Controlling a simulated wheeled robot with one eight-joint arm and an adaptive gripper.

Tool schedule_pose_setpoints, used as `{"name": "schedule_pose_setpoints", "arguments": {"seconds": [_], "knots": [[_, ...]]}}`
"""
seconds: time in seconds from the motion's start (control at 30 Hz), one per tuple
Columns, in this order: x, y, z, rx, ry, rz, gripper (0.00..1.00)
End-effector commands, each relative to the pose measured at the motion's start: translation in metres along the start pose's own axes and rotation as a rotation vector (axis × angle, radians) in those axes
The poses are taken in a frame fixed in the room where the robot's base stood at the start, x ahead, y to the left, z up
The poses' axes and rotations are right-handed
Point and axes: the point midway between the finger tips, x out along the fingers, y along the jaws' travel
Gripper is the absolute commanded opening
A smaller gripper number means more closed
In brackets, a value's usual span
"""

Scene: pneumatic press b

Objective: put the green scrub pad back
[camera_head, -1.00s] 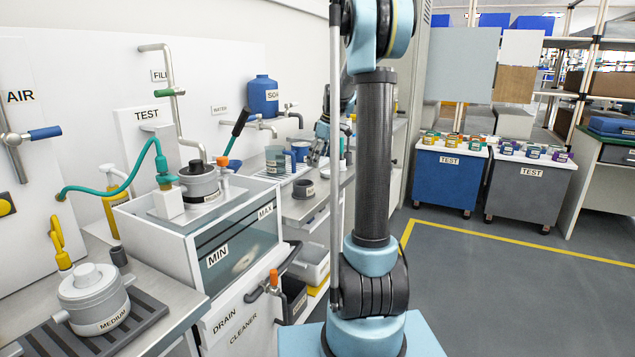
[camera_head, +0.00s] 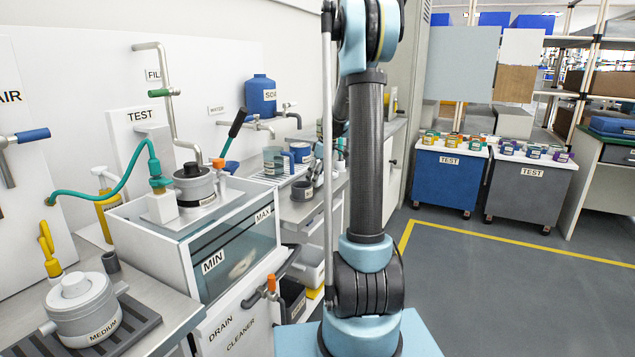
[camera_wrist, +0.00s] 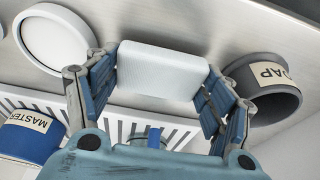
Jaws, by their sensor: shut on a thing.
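In the wrist view my gripper (camera_wrist: 161,78) is shut on a flat, rounded rectangular pad (camera_wrist: 160,68). The face I see is pale grey-white; no green shows on it. The blue fingers press on its left and right ends. The pad is over a pale counter by a white slotted rack; whether it touches the surface I cannot tell.
A grey SOAP cup (camera_wrist: 262,92) is close right of the fingers. The water tank (camera_head: 212,262) stands left of the sink counter.

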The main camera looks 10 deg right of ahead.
Motion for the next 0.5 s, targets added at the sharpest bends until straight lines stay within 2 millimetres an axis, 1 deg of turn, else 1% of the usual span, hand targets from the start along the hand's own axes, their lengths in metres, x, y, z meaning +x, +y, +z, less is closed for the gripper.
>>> {"name": "schedule_pose_setpoints", "arguments": {"seconds": [0.03, 0.1, 0.4, 0.43, 0.47, 0.5], "knots": [[0.0060, 0.0004, 0.0013, 0.000, 0.000, 0.000, 0.44], [0.0100, 0.0000, 0.0026, 0.000, 0.000, 0.000, 0.44], [0.0116, -0.0002, 0.0028, -0.001, 0.000, 0.000, 0.44], [0.0119, -0.0002, 0.0028, -0.001, 0.000, 0.000, 0.77], [0.0117, -0.0003, 0.0027, -0.001, 0.000, 0.000, 0.83], [0.0118, -0.0004, 0.0025, -0.001, 0.000, 0.000, 0.92]]}}
